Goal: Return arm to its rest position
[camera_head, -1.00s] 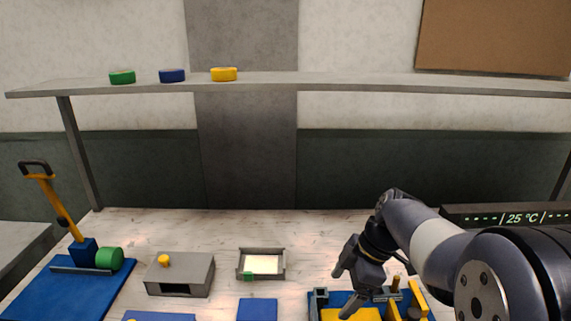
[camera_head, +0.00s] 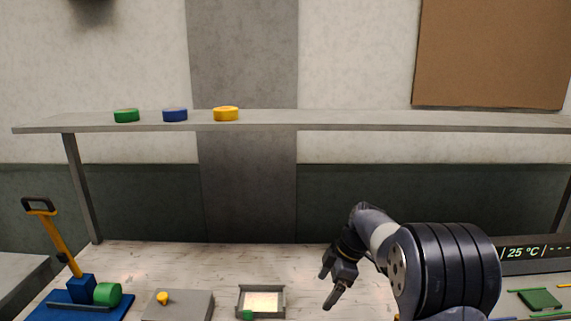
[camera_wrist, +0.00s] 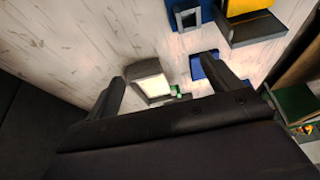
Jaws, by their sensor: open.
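My gripper (camera_head: 333,284) is open and empty, raised above the right half of the bench in the head view. My arm folds back from it toward the right. In the wrist view my gripper (camera_wrist: 165,88) shows its two dark fingers spread apart. Between and beyond them, lower on the bench, lies a small grey tray (camera_wrist: 139,83) with a pale inside and a green tab. The tray also shows in the head view (camera_head: 281,303), left of my gripper and apart from it.
A yellow-handled lever press (camera_head: 62,247) stands at left, beside a grey box (camera_head: 185,307). A temperature display (camera_head: 525,253) is at right. The back of the bench is clear.

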